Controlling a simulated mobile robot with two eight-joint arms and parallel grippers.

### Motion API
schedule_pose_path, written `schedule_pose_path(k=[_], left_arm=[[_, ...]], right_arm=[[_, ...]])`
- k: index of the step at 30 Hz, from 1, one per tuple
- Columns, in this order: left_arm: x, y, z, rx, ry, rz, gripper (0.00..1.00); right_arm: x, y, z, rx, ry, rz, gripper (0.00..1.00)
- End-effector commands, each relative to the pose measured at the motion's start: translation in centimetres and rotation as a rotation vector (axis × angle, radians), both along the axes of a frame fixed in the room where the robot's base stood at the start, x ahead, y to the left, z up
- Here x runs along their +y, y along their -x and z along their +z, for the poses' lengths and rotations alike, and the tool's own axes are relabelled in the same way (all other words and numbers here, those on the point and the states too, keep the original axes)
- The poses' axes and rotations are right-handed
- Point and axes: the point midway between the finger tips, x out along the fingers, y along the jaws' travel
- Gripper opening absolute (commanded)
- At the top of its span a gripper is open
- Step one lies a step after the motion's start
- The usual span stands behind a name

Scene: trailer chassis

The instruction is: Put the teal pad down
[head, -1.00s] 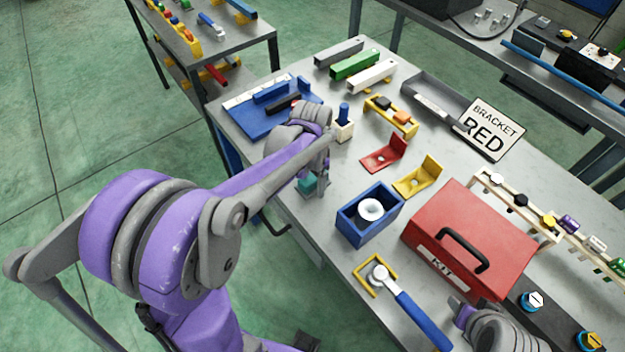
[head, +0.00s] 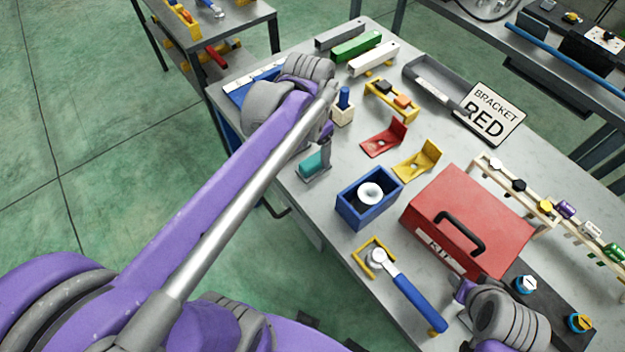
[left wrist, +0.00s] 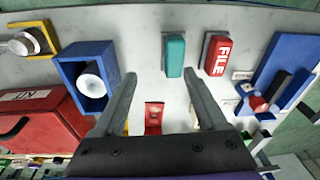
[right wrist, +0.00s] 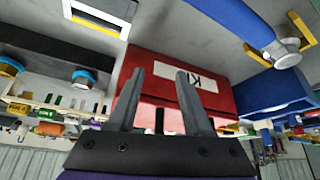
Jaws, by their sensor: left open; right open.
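The teal pad (head: 314,163) is near the table's front edge, left of the blue box. In the left wrist view the teal pad (left wrist: 175,56) lies on the grey table beside a red block marked FILE (left wrist: 217,55). My left gripper (left wrist: 160,74) is open and empty; the pad is beyond its fingertips and apart from them. In the head view my left arm covers most of this gripper. My right gripper (right wrist: 159,72) is open and empty, near the red kit box (right wrist: 150,72); in the head view it is at the lower right.
A blue box (head: 366,218) with a white ring stands right of the pad. Red (head: 384,139) and yellow (head: 418,162) brackets lie behind it. The red kit box, a blue-handled tool (head: 417,303) and a BRACKET RED sign (head: 492,115) are farther right. A blue board (left wrist: 285,70) lies past the FILE block.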

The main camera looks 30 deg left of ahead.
Motion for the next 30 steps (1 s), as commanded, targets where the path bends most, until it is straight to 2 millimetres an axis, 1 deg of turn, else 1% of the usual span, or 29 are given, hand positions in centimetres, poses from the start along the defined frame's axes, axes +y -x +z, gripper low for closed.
schedule_pose_path(k=[1,6,9,12,16,30], left_arm=[[-1.0,1.8,-0.6,-0.047,0.001,0.03,0.75],[-3.3,6.1,-2.9,-0.219,0.032,0.159,0.75],[-4.2,8.0,-4.4,-0.299,0.062,0.218,0.75],[-4.8,9.2,-5.4,-0.353,0.088,0.259,0.75],[-5.1,9.8,-6.1,-0.385,0.105,0.283,0.75],[-5.1,9.8,-6.1,-0.388,0.106,0.287,0.75]], right_arm=[[0.0,0.0,0.0,0.0,0.0,0.0,0.5],[0.0,0.0,-0.1,0.0,0.0,0.0,0.5],[0.0,0.0,0.0,0.0,0.0,0.0,0.5],[0.0,0.0,0.0,0.0,0.0,0.0,0.5],[0.0,0.0,0.0,0.0,0.0,0.0,0.5],[0.0,0.0,0.0,0.0,0.0,0.0,0.5]])
